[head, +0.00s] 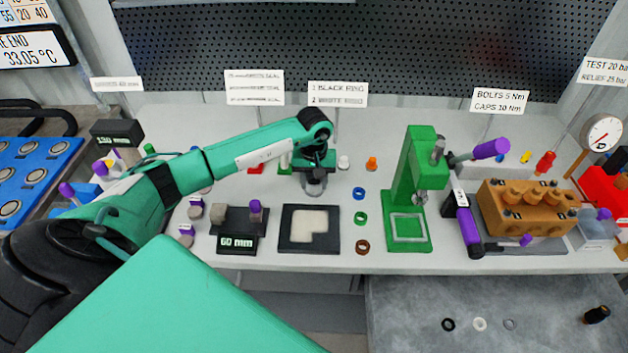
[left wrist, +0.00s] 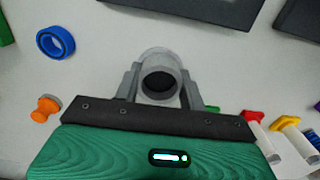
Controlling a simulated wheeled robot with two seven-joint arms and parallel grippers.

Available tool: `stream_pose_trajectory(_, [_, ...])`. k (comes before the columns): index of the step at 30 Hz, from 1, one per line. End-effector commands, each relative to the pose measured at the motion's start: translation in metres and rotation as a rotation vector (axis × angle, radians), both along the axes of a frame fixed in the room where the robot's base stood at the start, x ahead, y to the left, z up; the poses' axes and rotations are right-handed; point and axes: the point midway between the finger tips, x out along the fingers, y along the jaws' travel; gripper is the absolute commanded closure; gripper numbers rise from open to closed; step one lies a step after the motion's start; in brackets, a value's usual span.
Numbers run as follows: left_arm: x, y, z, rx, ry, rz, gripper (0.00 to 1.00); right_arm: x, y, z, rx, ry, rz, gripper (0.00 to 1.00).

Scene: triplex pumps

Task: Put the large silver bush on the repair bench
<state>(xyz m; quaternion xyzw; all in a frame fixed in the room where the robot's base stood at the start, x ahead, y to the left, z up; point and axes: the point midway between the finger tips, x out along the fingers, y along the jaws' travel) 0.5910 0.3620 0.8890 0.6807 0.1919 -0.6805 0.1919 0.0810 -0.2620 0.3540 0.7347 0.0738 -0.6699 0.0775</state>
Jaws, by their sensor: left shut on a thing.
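The large silver bush (left wrist: 160,72) is a short grey cylinder with a dark bore, between the two grey fingers of my left gripper (left wrist: 160,88) in the left wrist view. In the head view my left gripper (head: 316,170) points down over the white bench (head: 385,255), behind the black tray with a pale insert. The bush (head: 315,186) shows small under the fingers there; whether it touches the bench I cannot tell. No label marks which surface is the repair bench. My right gripper is not in view.
A green press (head: 408,195) stands right of my gripper. Blue (head: 359,193), green (head: 361,218) and brown (head: 362,247) rings lie between. The black tray (head: 309,249) is in front. A brown pump block (head: 525,208) stands at right. A grey surface (head: 420,300) in front holds small rings and a black part.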

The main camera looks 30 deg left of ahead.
Motion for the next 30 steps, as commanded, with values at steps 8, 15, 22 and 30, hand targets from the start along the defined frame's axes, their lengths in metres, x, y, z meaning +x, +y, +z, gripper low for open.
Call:
stream_pose_trajectory(8, [0.000, 0.000, -0.001, 0.000, 0.000, 0.000, 0.38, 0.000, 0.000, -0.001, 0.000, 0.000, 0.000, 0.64])
stream_pose_trajectory(15, [0.000, 0.000, 0.003, 0.000, 0.000, 0.000, 0.38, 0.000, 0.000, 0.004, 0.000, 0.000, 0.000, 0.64])
stream_pose_trajectory(22, [0.001, 0.001, 0.038, 0.002, -0.006, -0.001, 0.38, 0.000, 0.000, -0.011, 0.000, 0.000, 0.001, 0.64])
stream_pose_trajectory(30, [0.001, 0.000, 0.092, 0.000, -0.004, 0.000, 0.38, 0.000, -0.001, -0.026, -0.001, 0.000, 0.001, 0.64])
